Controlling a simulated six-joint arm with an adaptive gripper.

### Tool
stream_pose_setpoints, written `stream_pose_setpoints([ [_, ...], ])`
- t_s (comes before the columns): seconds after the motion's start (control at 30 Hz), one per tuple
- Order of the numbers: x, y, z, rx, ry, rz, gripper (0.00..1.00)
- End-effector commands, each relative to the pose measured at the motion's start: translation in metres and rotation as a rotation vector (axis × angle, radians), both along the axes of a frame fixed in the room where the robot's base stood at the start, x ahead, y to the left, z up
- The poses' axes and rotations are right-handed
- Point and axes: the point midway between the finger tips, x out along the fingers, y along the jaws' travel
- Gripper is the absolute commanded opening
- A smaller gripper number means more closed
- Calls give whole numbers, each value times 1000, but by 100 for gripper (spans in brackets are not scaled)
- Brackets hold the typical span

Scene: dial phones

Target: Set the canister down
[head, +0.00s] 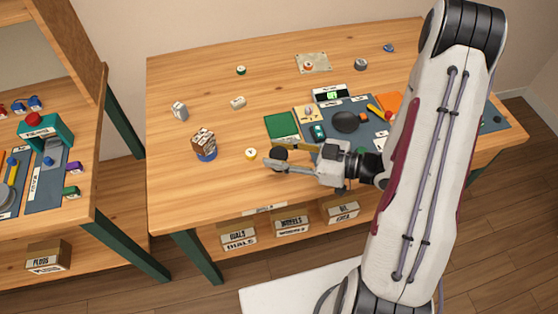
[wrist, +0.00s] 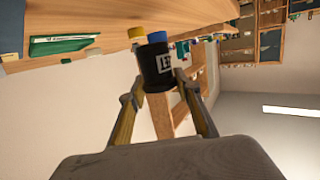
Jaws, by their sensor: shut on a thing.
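The canister is black and shows between my fingertips in the head view (head: 279,153) and in the wrist view (wrist: 154,68), where a white label shows on its side. My gripper (head: 272,160) is shut on it, with one finger on each side, and points left over the front part of the table. The fingers also show in the wrist view (wrist: 156,88). A blue patch (wrist: 157,36) shows at the canister's far end; I cannot tell whether it belongs to the canister. I cannot tell whether the canister's base touches the table.
The wooden table (head: 190,80) has a green square (head: 282,125) just behind the canister. A panel with a black dial (head: 346,122) lies to the right. Bare wood lies at the front left.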

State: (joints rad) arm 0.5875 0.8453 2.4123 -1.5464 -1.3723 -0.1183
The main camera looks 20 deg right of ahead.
Motion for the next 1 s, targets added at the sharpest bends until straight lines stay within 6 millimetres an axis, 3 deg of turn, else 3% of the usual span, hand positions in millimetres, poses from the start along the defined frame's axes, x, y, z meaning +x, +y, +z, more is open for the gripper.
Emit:
stream_pose_setpoints([
  [0.5, 0, 0, -34, 1, 2, 0, 14],
  [1.0, 0, 0, -38, 0, 0, 0, 14],
])
